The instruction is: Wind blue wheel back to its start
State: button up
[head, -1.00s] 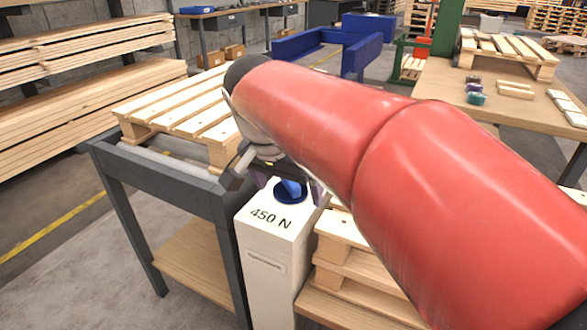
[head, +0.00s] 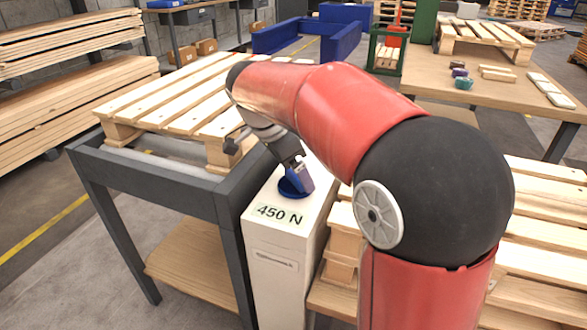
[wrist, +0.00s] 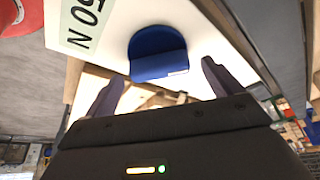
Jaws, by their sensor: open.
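The blue wheel (head: 287,188) sits on the top face of a white post (head: 274,245) with a "450 N" label. In the wrist view the blue wheel (wrist: 157,50) shows a rounded outline with a flat near edge. My gripper (wrist: 162,72) is open, its two dark fingers spread on either side of the wheel's near part. I cannot tell whether either finger touches it. In the head view my wrist reaches down over the wheel and hides part of it.
A dark roller stand (head: 215,195) with a wooden pallet (head: 170,95) is close left of the post. Stacked pallets (head: 341,235) stand close right. A wooden table (head: 510,92) with small items is at the back right. A blue frame (head: 330,42) stands behind.

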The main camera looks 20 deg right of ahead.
jog(key=shift+d+f, duration=0.1)
jog(key=shift+f, duration=0.15)
jog(key=shift+c, duration=0.3)
jog(key=c, duration=0.9)
jog(key=shift+n, duration=0.3)
